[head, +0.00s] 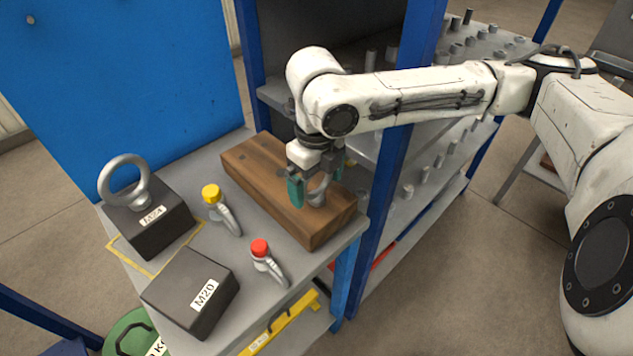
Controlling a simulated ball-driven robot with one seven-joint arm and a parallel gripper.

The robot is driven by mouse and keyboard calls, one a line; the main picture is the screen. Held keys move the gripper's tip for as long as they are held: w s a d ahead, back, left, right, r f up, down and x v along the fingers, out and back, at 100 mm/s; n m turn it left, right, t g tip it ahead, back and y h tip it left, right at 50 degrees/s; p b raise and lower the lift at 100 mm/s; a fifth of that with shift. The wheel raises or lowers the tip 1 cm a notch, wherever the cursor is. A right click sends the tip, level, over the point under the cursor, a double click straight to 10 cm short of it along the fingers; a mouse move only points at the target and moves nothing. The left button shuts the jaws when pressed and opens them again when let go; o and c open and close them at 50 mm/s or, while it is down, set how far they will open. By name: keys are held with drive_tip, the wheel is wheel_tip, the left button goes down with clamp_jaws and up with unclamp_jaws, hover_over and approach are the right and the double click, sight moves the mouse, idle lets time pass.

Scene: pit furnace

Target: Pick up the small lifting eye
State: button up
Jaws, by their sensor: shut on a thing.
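The small lifting eye (317,195) is a grey metal ring. It is between the teal fingers of my gripper (315,184), which is shut on it. The fingers and wrist hide part of the ring. The eye is at the right part of a brown wooden block (262,172) on the grey bench. I cannot tell whether it touches the wood or is just above it. A larger grey lifting eye (106,183) stands upright on the dark block labelled M24 (160,229) at the left.
A dark block labelled M20 (185,287) has a bare top at the bench front. Grey metal pieces with a yellow cap (211,194) and a red cap (260,248) lie between the blocks. A blue rack post (392,165) stands close right of the wooden block, with stocked shelves behind.

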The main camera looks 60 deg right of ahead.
drive_tip(key=shift+c, duration=0.5)
drive_tip(key=shift+r, duration=0.1)
wheel_tip(320, 180, up, 10)
drive_tip(key=p, duration=0.8)
drive_tip(key=shift+p, duration=0.4)
drive_tip(key=shift+s, duration=0.15)
